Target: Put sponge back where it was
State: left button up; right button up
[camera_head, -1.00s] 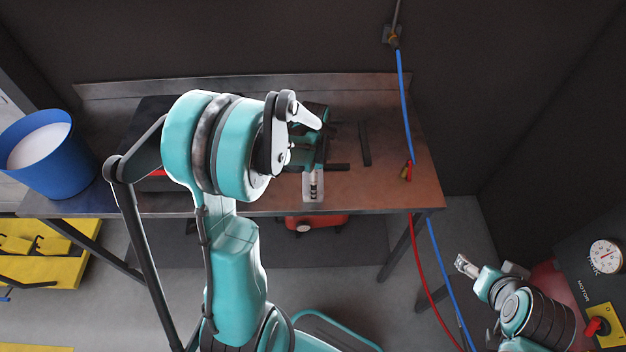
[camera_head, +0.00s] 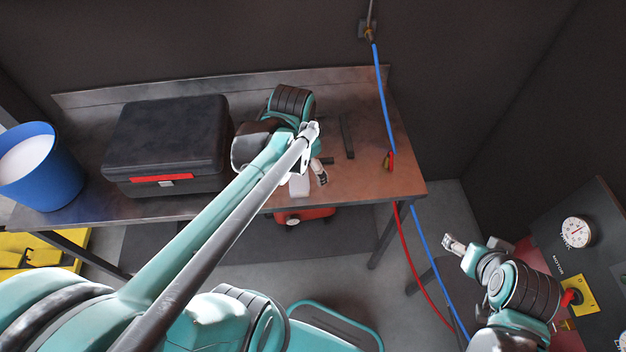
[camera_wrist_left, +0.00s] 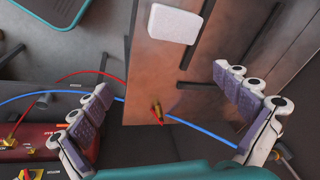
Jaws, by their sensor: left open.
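The sponge is a white rounded block (camera_wrist_left: 175,24) lying on the brown metal workbench (camera_wrist_left: 150,65) in the left wrist view. In the head view it shows near the bench's front edge (camera_head: 299,186), partly hidden by my left arm. My left gripper (camera_wrist_left: 162,80) is open and empty, with its fingers spread wide and the sponge apart from them. In the head view my left gripper (camera_head: 319,173) is beside the sponge, mostly hidden behind my arm. My right gripper (camera_head: 453,244) is at the right, away from the bench, too small to tell its state.
A black toolbox (camera_head: 165,140) and a blue bucket (camera_head: 50,180) stand on the bench's left part. Dark bars (camera_head: 347,135) lie right of my left gripper. Blue (camera_head: 384,95) and red (camera_head: 415,260) hoses hang at the bench's right end. A gauge panel (camera_head: 575,235) is at far right.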

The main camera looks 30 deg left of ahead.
pick_arm(q)
jog(key=s+d+r+n+t, duration=0.1)
jog(key=s+d+n+t, duration=0.3)
jog(key=s+d+n, duration=0.1)
jog(key=shift+s+n, duration=0.65)
jog(key=shift+n, duration=0.05)
notch_tip(320, 180, down, 6)
jog(key=b, duration=0.6)
